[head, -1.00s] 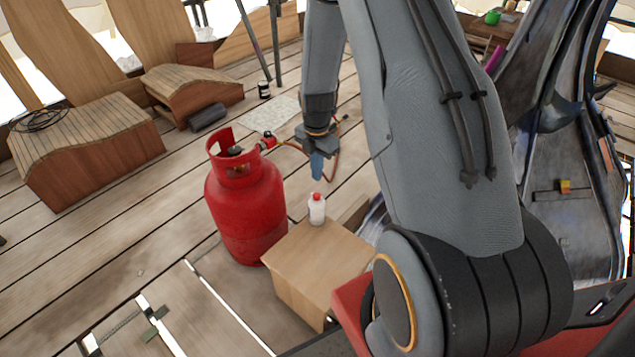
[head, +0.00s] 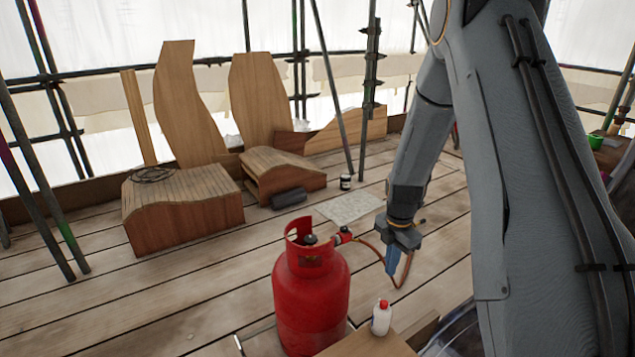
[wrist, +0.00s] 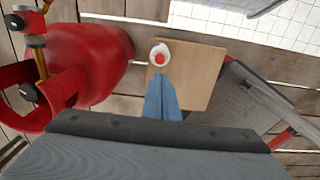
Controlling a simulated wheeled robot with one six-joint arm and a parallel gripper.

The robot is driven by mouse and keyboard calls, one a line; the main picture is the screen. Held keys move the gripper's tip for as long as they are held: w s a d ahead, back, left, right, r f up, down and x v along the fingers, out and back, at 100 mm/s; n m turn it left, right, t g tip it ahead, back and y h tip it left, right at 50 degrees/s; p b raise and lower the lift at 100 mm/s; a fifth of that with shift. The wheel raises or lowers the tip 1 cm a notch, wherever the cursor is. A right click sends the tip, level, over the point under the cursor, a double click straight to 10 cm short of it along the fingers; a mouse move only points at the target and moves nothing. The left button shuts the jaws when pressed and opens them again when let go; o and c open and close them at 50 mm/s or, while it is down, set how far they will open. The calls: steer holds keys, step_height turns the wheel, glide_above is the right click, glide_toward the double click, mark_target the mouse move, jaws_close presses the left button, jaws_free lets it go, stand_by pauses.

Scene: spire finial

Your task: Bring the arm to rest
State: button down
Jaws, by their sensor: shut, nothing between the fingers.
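My gripper (head: 392,262) hangs at the end of my grey arm, pointing down, with its blue fingers together and nothing between them. It is in the air above and behind a small white bottle with a red cap (head: 381,318). The bottle stands upright on a wooden box (head: 372,343). In the wrist view the closed blue fingers (wrist: 162,100) point toward the bottle (wrist: 159,55), seen from above. They overlap the box (wrist: 200,75) in the picture, and no contact with the bottle shows.
A red gas cylinder (head: 311,300) with a valve and an orange hose stands just left of my gripper. Wooden curved pieces (head: 185,205) and scaffold poles (head: 335,85) stand further back. Plank floor (head: 190,290) is open at the left.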

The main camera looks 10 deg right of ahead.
steer(key=s+a+r+m+p, duration=0.3)
steer(key=s+a+r+m, duration=0.1)
steer(key=s+r+m, duration=0.3)
steer(key=s+a+r+m+p, duration=0.3)
steer(key=s+a+r+m, duration=0.1)
steer(key=s+r+m, duration=0.4)
steer(key=s+a+r+m+p, duration=0.3)
steer(key=s+r+m, duration=0.4)
steer(key=s+r, duration=0.3)
steer(key=shift+a+r+m, duration=0.3)
steer(key=shift+a+r, duration=0.4)
steer(key=shift+a, duration=0.1)
